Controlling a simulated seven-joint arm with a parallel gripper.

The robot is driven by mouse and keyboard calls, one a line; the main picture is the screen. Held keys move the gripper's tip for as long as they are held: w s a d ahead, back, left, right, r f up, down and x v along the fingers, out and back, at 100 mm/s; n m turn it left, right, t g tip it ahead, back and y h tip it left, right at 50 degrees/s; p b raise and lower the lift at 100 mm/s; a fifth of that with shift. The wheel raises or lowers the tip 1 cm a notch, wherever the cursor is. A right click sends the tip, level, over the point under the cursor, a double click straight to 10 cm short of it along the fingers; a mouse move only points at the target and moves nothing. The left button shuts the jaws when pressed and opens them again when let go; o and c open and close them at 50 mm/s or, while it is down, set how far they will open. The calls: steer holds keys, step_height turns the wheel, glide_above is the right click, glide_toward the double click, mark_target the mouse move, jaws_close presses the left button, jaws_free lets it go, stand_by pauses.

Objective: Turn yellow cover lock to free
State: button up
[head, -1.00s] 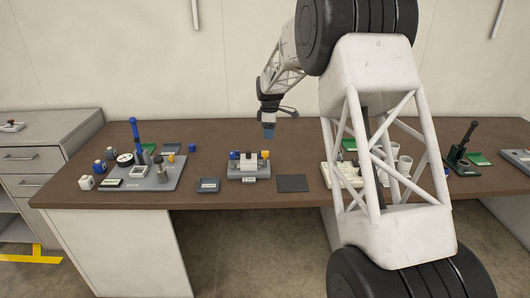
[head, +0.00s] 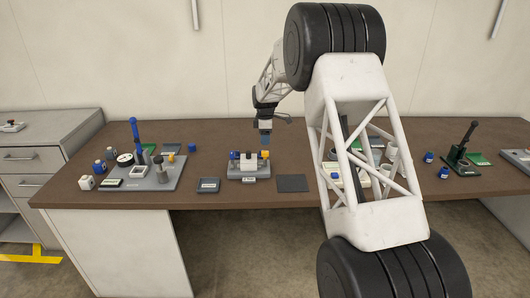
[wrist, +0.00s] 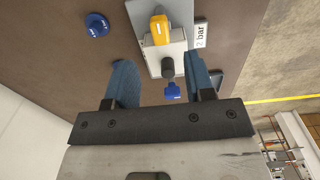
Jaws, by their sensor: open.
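The yellow cover lock (head: 265,155) is a small knob at the right end of a grey fixture (head: 249,175) on the brown table. In the wrist view the yellow cover lock (wrist: 160,29) is near the top, beyond my fingertips. My gripper (head: 265,141) is open and empty, pointing down above and slightly behind the fixture's right side. In the wrist view its blue fingers (wrist: 161,70) stand apart, with a dark post (wrist: 167,69) and a blue knob (wrist: 173,91) seen between them. I cannot tell the lock's setting.
A round blue cap (wrist: 97,24) lies behind the fixture. A "2 bar" label (wrist: 201,35) sits at its front. A dark flat pad (head: 292,183) lies to the right and a small dark tray (head: 208,185) to the left. A grey equipment board (head: 140,181) stands farther left.

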steer(key=shift+f, duration=3.55)
jaws_close()
